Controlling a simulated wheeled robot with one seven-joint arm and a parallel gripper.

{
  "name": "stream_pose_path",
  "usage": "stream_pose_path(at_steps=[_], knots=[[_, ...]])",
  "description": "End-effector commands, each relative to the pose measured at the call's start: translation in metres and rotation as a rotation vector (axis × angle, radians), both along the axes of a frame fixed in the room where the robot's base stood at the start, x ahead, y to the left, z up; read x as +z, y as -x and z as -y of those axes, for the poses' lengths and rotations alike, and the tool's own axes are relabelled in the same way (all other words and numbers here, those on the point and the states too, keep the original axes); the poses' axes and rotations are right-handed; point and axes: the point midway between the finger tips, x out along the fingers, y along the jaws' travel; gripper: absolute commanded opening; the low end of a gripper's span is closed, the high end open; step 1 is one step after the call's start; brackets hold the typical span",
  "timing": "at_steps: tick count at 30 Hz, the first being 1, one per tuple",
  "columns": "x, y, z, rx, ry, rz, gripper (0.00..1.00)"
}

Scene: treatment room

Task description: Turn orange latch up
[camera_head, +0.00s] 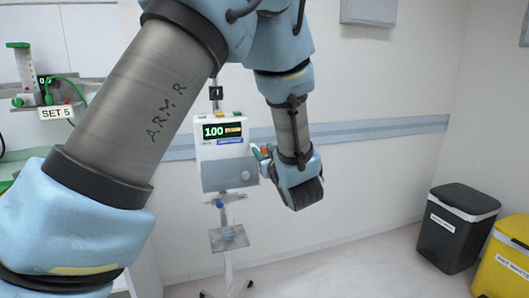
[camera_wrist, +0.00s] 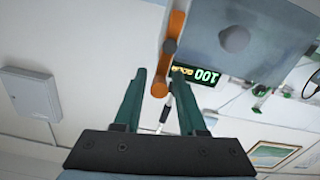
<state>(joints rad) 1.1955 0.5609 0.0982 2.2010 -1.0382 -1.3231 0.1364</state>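The orange latch (camera_wrist: 174,48) is a bar with rounded knobs on the side of a grey device (camera_wrist: 240,35). Its end knob shows between the two green fingers of my gripper (camera_wrist: 159,74) in the wrist view. The fingers stand apart with a gap on both sides of the knob. I cannot tell how deep the knob sits between them. In the head view, the device (camera_head: 223,150) stands on a pole with a lit "100" display. A small orange spot of the latch (camera_head: 264,150) shows at its right side, beside my gripper (camera_head: 258,155), which is mostly hidden there.
A small shelf (camera_head: 229,239) is on the pole below the device. A black bin (camera_head: 448,240) and a yellow bin (camera_head: 505,272) stand at the right. Equipment marked "SET 5" (camera_head: 56,112) is at the left. The floor between the stand and bins is clear.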

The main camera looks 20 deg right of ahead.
Motion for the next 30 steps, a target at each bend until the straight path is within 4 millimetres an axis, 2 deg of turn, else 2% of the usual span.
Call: stream_pose_path(at_steps=[3,10,13,17,24,30], knots=[[0.000,0.000,0.000,0.000,0.000,0.000,0.52],[0.000,0.001,0.000,0.000,0.000,0.000,0.52],[-0.001,0.007,0.000,-0.002,0.001,0.000,0.52],[-0.002,0.026,-0.002,-0.004,0.001,0.000,0.52],[-0.002,0.074,-0.008,-0.004,0.001,0.000,0.52],[-0.001,0.100,-0.012,-0.002,0.001,0.000,0.52]])
